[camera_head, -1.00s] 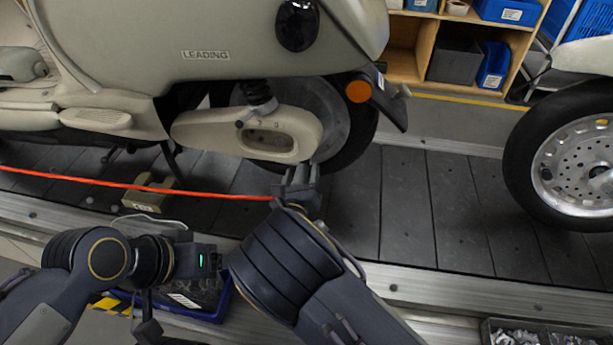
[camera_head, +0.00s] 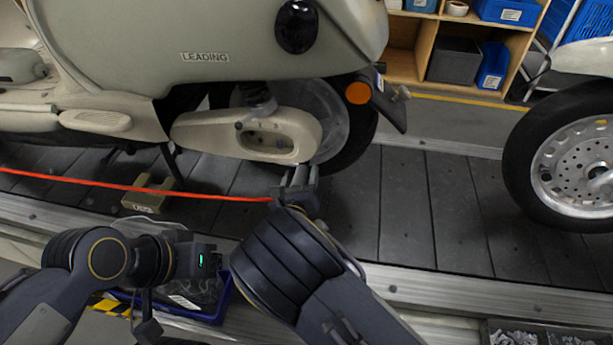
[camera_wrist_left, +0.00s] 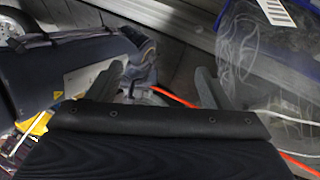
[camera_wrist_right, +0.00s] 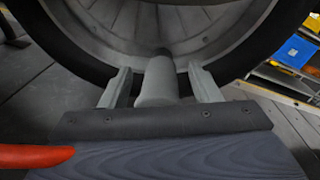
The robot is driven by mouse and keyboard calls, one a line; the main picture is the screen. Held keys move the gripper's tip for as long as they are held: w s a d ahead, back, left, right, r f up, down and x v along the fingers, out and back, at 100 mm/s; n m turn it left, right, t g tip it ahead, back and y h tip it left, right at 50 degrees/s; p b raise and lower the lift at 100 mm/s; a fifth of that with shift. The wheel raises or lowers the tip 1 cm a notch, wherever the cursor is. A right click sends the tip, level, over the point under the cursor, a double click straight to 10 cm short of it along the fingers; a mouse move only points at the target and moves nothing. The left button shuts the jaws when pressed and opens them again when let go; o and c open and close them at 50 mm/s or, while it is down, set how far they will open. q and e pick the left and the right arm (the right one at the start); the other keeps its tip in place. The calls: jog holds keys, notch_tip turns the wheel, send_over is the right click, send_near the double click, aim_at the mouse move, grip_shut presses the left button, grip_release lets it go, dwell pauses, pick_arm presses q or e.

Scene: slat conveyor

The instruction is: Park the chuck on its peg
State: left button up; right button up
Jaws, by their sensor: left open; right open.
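A red hose (camera_head: 130,187) runs from the left edge to my right gripper (camera_head: 299,176) beside the scooter's rear wheel. The right wrist view also shows a red hose piece (camera_wrist_right: 35,156). There a grey cylinder, apparently the chuck (camera_wrist_right: 157,80), stands between the fingers of my open right gripper (camera_wrist_right: 160,85), pointing at the wheel. It looks not clamped; I cannot tell whether its tip touches the wheel. My left gripper (camera_wrist_left: 160,88) is open and empty, low in front of the conveyor; the hose passes beyond its fingers. I cannot identify the peg.
The scooter's rear wheel (camera_head: 345,125) stands close beyond my right gripper. A beige block (camera_head: 147,193) lies on the slats. A blue bin (camera_head: 215,310) with a bagged item sits below my left wrist. Another wheel (camera_head: 570,160) stands right; the slats (camera_head: 430,205) between are clear.

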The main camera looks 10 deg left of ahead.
jog(key=shift+w+d+r+m+h, duration=0.3)
jog(key=shift+w+d+r, duration=0.6)
jog(key=shift+w, duration=0.15)
jog(key=shift+c, duration=0.2)
grip_shut()
jog(key=shift+s+a, duration=0.1)
jog(key=shift+s, duration=0.15)
jog(key=shift+s+a+f+p, duration=0.1)
jog(key=shift+s+f+p, duration=0.1)
jog(key=shift+s, duration=0.7)
jog(key=shift+s+d+f+p, duration=0.1)
jog(key=shift+s+f+p, duration=0.05)
jog(key=shift+s, duration=0.75)
jog(key=shift+s+a+f+p, duration=0.1)
jog(key=shift+s+f+p, duration=0.1)
jog(key=shift+s, duration=0.7)
